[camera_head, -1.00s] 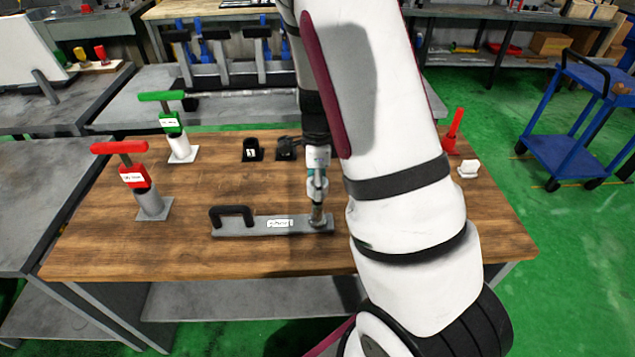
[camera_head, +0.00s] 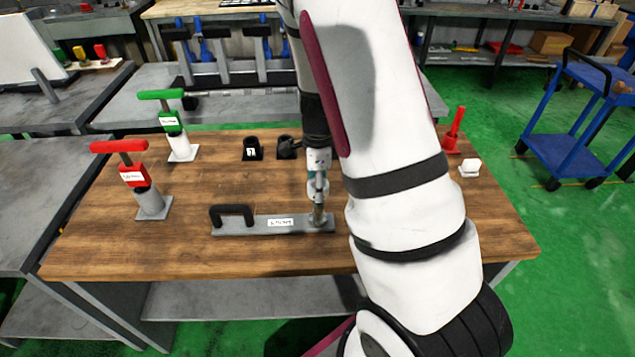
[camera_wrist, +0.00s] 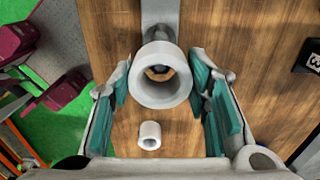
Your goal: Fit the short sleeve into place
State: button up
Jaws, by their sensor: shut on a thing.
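A pale grey sleeve (camera_wrist: 137,87) sits between the teal finger pads of my gripper (camera_wrist: 165,108) in the wrist view, and the gripper is shut on it. Through its bore I see a dark round end and part of the grey bar's end. In the head view my gripper (camera_head: 318,192) points down over the right end of the grey bar (camera_head: 250,228), which has a black handle and a label. Whether the sleeve is around a post there or just above it, I cannot tell. A smaller white sleeve (camera_wrist: 149,129) stands on the table in the wrist view.
A red T-handled tool (camera_head: 133,176) and a green one (camera_head: 170,121) stand at the left of the wooden table (camera_head: 110,255). Two black blocks (camera_head: 253,149) are behind the bar. A red item (camera_head: 454,130) and a small white part (camera_head: 470,168) are at the right. The front left is clear.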

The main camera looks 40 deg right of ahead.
aim_at(318, 210)
jog(key=shift+f+b, duration=2.45)
jog(key=shift+f, duration=2.4)
jog(key=o, duration=1.4)
notch_tip(318, 210, up, 12)
jog(key=shift+r, duration=0.1)
